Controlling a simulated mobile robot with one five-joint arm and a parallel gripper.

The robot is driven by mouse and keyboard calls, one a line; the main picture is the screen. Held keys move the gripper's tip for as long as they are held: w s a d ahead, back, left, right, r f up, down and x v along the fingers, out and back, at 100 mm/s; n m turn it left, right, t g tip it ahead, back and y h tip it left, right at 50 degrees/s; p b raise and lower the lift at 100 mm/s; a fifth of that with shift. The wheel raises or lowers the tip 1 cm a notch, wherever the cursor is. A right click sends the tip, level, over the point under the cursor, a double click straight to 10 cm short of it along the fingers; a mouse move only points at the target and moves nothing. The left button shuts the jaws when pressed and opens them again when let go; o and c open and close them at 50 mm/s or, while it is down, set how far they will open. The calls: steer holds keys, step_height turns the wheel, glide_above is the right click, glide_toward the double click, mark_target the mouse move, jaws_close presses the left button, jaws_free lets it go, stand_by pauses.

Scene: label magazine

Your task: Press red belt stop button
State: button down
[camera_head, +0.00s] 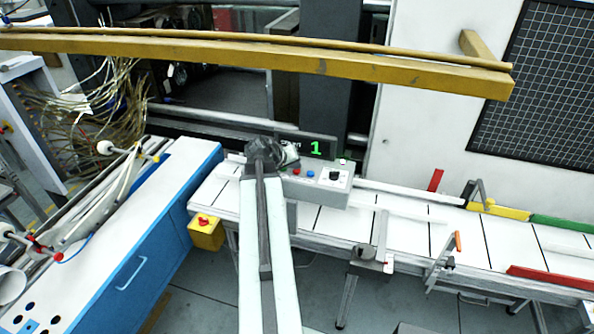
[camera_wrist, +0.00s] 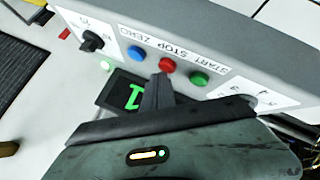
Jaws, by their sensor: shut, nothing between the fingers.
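A grey control box (camera_head: 318,186) stands behind the white belt, with a red button (camera_head: 296,171) beside a blue one (camera_head: 310,173). In the wrist view the panel appears upside down, and the red button (camera_wrist: 167,65) sits between a blue and a green button by the word STOP. My gripper (camera_wrist: 158,82) is shut and empty, its tips just below the red button in the picture; contact cannot be told. In the head view my gripper (camera_head: 263,148) is at the box's left end. A yellow box (camera_head: 206,237) with a red knob (camera_head: 203,219) stands at the belt's left end.
A display (camera_head: 315,148) shows a green 1 behind the control box. Black selector knobs (camera_wrist: 92,41) flank the buttons. A blue cabinet (camera_head: 140,262) stands left. A yellow beam (camera_head: 250,54) crosses above. Brackets and coloured rails line the belt at right.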

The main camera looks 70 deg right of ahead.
mark_target(295, 171)
steer(key=shift+f+b, duration=0.3)
steer(key=shift+r, duration=0.15)
stand_by(0.4)
steer(key=shift+r+p, duration=0.8)
steer(key=shift+p, duration=0.2)
step_height(295, 171, up, 5)
steer(key=p, duration=0.5)
steer(key=shift+r, duration=0.1)
